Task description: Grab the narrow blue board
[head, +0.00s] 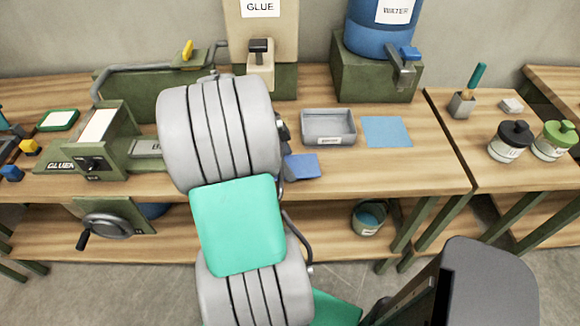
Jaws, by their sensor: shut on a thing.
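A small blue board (305,166) shows at the right edge of my arm, near the front of the workbench and just below the grey tray. Its left part is hidden behind my arm, and a darker blue face shows beside the arm. I cannot tell whether it lies flat on the bench or is raised. My gripper is hidden behind the thick grey links of my own arm, so its fingers and what is between them do not show. A flat light-blue square (386,131) lies on the bench right of the tray.
The grey tray (328,140) stands behind the board. A blue water barrel (376,38) on a green stand (360,75) and a glue dispenser (259,58) stand at the back. A green press (100,140) is left. The workbench (425,165) is clear at front right.

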